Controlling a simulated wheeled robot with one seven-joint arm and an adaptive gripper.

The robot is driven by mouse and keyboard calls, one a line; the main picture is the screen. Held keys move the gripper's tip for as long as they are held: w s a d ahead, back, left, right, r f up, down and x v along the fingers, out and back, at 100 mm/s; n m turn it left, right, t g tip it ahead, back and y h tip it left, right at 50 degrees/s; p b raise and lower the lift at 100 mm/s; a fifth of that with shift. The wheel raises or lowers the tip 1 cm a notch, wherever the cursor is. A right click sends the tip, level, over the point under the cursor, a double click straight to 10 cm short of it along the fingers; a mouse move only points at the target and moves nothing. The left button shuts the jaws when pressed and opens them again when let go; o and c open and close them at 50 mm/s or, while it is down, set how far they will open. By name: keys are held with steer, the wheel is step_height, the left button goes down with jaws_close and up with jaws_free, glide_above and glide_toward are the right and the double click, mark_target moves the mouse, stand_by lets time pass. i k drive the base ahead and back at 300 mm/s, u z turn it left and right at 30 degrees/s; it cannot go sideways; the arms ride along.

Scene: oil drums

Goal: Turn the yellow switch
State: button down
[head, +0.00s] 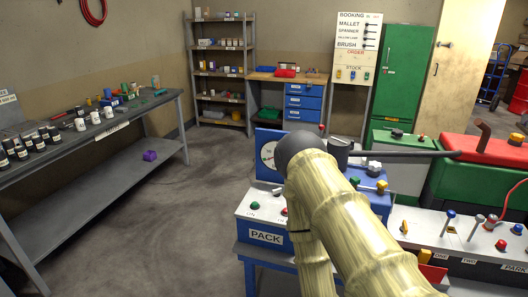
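Several yellow controls show in the head view, and I cannot tell which one is the yellow switch. A yellow knob (382,186) is on the blue machine (374,204) just right of my arm. A small yellow control (405,227) is on the white panel (447,243) at the lower right, and a yellow piece (425,255) is near its front edge. Yellow items also hang under STOCK on the white board (356,30). My pale arm rises from the bottom and covers part of the blue machine. My gripper cannot be made out.
A long grey workbench (95,150) with jars is at the left. A green and red machine (475,185) fills the right. The floor (175,225) between is clear.

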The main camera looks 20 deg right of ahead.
mark_target(404, 229)
steer(key=u, duration=0.9)
steer(key=i, duration=0.95)
steer(key=z, duration=2.2)
